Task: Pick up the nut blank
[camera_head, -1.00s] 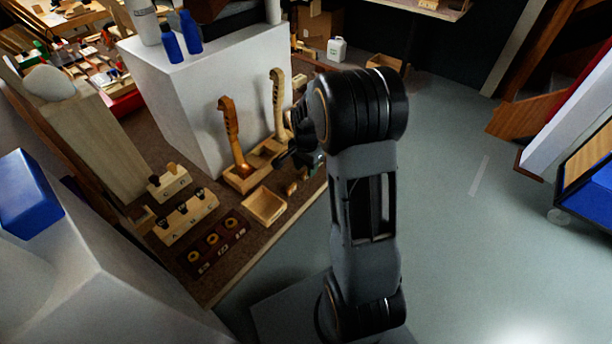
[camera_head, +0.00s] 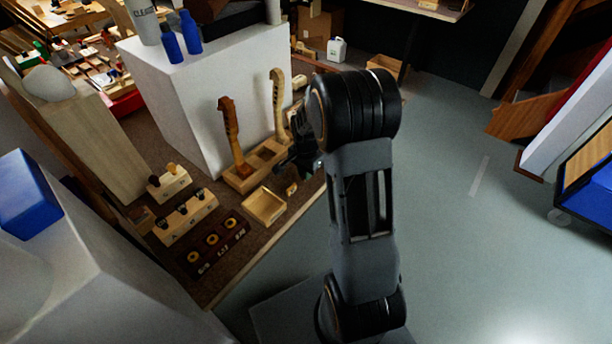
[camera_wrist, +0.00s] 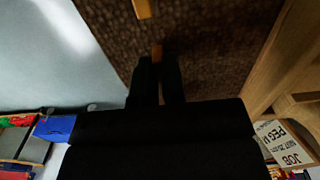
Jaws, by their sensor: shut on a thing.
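The nut blank is a small tan piece (camera_wrist: 157,51) between the two dark fingertips of my gripper (camera_wrist: 157,66) in the wrist view. The gripper is shut on it, and only its end shows past the fingers. In the head view my dark gripper (camera_head: 287,162) is low over the right part of the brown bench (camera_head: 232,267), beside the wooden holder. The blank is hidden there. Whether the blank touches the bench is not clear.
Another small tan piece (camera_head: 292,189) lies near the bench edge, and a tan piece (camera_wrist: 142,8) shows in the wrist view. A shallow wooden tray (camera_head: 251,215), a holder (camera_head: 239,182) with two violin necks, and a white block (camera_head: 205,120) stand close by.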

